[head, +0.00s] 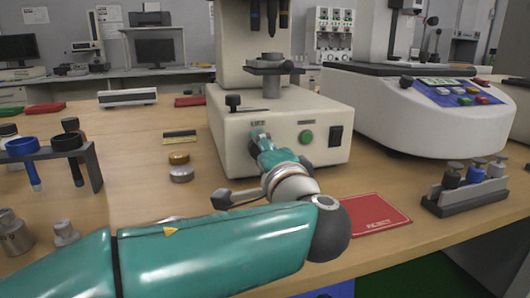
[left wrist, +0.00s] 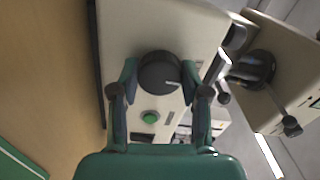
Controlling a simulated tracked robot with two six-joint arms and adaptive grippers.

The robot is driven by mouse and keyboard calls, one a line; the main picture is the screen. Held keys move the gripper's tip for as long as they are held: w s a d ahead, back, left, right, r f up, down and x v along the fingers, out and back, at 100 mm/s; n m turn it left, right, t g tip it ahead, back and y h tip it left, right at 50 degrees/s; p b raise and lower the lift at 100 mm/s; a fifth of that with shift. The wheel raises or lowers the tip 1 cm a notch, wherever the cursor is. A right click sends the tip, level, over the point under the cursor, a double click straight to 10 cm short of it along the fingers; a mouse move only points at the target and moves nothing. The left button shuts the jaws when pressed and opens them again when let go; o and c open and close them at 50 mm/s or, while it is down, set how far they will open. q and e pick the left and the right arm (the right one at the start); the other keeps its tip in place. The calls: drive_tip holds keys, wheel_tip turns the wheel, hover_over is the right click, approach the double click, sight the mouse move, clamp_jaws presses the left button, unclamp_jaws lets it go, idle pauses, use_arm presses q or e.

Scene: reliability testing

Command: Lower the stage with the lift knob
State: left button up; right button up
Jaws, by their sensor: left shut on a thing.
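The lift knob (left wrist: 160,73) is a round dark knob with a pale index line, on the front face of a cream instrument (head: 225,145). My left gripper (head: 259,136) reaches the front of that instrument. In the left wrist view the two fingers of my left gripper (left wrist: 160,86) are on either side of the knob, shut on it. In the head view the gripper hides the knob. The stage (head: 270,66) is a grey plate on a short post above the instrument's base, with a gap below it. My right gripper is not in view.
A green button (head: 306,137) and a black rocker switch (head: 335,136) are right of the gripper. A red reject mat (head: 375,214) lies to the right front. A second instrument (head: 400,115) stands at right.

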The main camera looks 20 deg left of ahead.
use_arm(q)
drive_tip(key=shift+d+f, duration=0.1)
drive_tip(key=shift+f, duration=0.15)
idle(0.3)
drive_tip(key=o, duration=1.1)
drive_tip(key=shift+w, duration=0.1)
drive_tip(key=shift+o, duration=0.2)
drive_tip(key=shift+r, duration=0.1)
drive_tip(key=v, duration=1)
drive_tip(key=shift+s+d, duration=0.2)
drive_tip(key=shift+s, duration=0.05)
drive_tip(key=shift+s+d, duration=0.35)
drive_tip(key=shift+s, duration=0.3)
